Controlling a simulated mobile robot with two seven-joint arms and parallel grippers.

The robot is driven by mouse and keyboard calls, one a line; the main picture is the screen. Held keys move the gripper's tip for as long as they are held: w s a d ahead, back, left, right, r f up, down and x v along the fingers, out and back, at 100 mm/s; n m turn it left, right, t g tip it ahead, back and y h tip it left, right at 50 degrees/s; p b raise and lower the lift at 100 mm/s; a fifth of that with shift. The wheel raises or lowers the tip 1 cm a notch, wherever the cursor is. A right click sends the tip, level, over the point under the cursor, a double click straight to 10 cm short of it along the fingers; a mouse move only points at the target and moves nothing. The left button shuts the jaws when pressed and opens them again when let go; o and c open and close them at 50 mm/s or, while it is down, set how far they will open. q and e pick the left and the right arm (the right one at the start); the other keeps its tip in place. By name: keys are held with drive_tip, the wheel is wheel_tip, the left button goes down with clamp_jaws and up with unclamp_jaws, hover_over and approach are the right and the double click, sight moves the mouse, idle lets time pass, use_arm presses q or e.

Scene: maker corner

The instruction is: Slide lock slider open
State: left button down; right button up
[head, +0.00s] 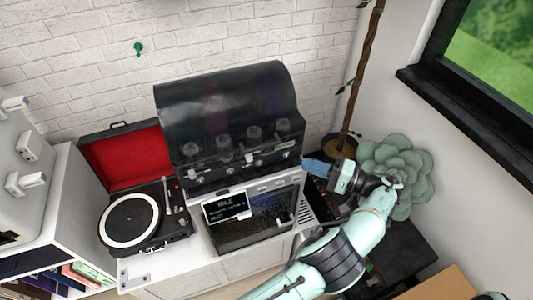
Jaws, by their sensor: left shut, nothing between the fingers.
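I cannot tell for certain which part is the lock slider. A small white piece (249,157) sits on the front of the black hooded machine (228,100), among several small knobs. A metal latch-like piece (135,281) is at the front left corner of the white cabinet top. My left gripper (312,166) is shut and empty, just right of the machine's front right corner. Its blue fingers point left towards the machine; whether they touch it is unclear. My right gripper is not in view.
An open record player (132,221) with a red-lined lid stands left of the machine. A dark screen panel (262,219) with a small display (227,206) is below the hood. A succulent (399,177) and a thin trunk (362,75) stand behind my arm. A grey unit with white handles (28,145) is at far left.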

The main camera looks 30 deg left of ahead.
use_arm(q)
drive_tip(key=shift+s, duration=0.1)
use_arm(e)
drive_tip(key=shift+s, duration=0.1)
use_arm(q)
approach(252, 155)
drive_tip(key=w+a, duration=0.2)
drive_tip(key=a, duration=0.1)
drive_tip(key=w+a, duration=0.1)
drive_tip(key=shift+a+f+b, duration=0.2)
drive_tip(key=shift+f+b, duration=0.1)
drive_tip(key=shift+s+a, duration=0.75)
drive_tip(key=shift+s, duration=0.35)
drive_tip(key=shift+s+a, duration=0.25)
drive_tip(key=shift+a, duration=0.05)
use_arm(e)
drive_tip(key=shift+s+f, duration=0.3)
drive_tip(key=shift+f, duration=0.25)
use_arm(q)
drive_tip(key=shift+s, duration=0.1)
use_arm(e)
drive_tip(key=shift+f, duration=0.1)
